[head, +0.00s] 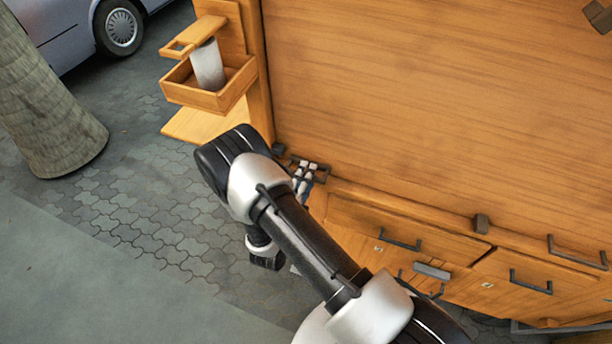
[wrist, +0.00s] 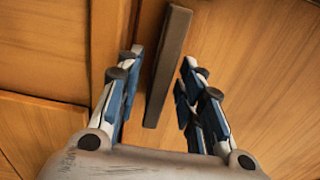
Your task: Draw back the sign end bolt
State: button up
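My gripper (wrist: 162,58) is open, with its blue and white fingers on either side of a dark brown bar (wrist: 170,50) in the wrist view. Gaps show between the bar and both fingers, so it is not clamped. I cannot tell for sure whether this bar is the sign end bolt. In the head view my gripper (head: 304,176) is low at the left end of the big wooden panel (head: 430,100), beside dark metal fittings (head: 318,168). My arm hides part of the area below and in front of it.
Wooden drawers (head: 385,228) with dark handles (head: 400,241) run along the bottom right. A wooden box (head: 215,95) holding a grey cylinder (head: 208,66) juts out at upper left. Paving at left is open, beyond it a trunk (head: 45,110).

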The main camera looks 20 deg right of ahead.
jog(key=v, duration=1.2)
dwell(0.4)
jog(key=s+d+r+m+g+h, duration=0.1)
jog(key=s+d+r+m+g, duration=0.3)
jog(key=r+m, duration=0.4)
jog(key=s+d+r+m+g, duration=0.2)
jog(key=d+r+m+g, duration=0.35)
jog(key=m, duration=0.35)
jog(key=s+d+r+m+g+h, duration=0.1)
jog(key=s+d+r+m+g, duration=0.25)
jog(key=r+m+g, duration=0.4)
jog(key=s+a+r+m+t+y, duration=0.3)
jog(key=m+y, duration=0.3)
jog(key=m, duration=0.5)
jog(key=s+a+r+m+t+y, duration=0.3)
jog(key=s+r+m+y, duration=0.3)
jog(key=m, duration=0.5)
jog(key=shift+r+t+y, duration=0.3)
jog(key=shift+t, duration=0.3)
